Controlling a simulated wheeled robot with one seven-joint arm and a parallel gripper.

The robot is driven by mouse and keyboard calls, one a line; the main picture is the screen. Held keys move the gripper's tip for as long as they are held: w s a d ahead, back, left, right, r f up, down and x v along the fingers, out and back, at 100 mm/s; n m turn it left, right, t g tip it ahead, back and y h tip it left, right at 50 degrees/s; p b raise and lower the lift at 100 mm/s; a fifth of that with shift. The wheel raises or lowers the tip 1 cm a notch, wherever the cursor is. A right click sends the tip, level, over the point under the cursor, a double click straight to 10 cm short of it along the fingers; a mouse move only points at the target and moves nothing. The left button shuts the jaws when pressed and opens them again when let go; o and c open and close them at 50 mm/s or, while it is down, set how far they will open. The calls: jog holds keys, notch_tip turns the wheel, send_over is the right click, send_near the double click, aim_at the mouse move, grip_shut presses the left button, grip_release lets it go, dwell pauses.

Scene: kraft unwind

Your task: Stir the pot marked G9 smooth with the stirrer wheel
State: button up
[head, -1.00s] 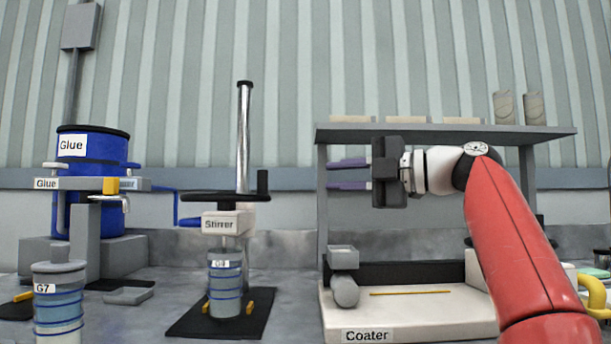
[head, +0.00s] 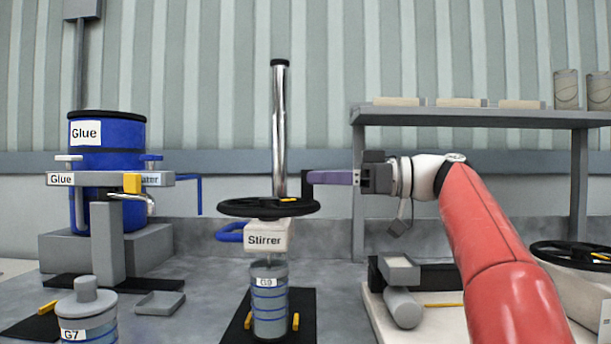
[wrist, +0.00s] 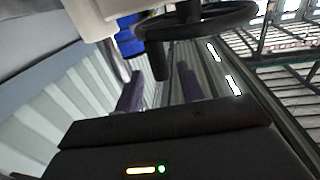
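The pot marked G9 (head: 270,318), grey with blue bands, stands on a black mat under the stirrer head (head: 265,238). The black stirrer wheel (head: 235,208) lies flat above that head, with an upright black handle (head: 307,190) at its right rim. My gripper (head: 312,178) comes in from the right with purple fingers level. In the wrist view, the wheel (wrist: 215,22) is at the top and its handle (wrist: 158,60) shows between the tips of my open gripper (wrist: 158,83), with space visible on both sides. The pot's contents are hidden.
A glue stand with a blue drum (head: 110,155) is at left, with pot G7 (head: 88,322) in front. A shelf (head: 480,117) stands behind my arm. A coater (head: 404,308) with a roller is at right, partly hidden by my arm.

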aim_at(307, 199)
jog(key=shift+w+a, duration=0.15)
jog(key=shift+a, duration=0.7)
jog(key=shift+w+a, duration=0.1)
jog(key=shift+a, duration=0.7)
jog(key=shift+c, duration=0.2)
grip_shut()
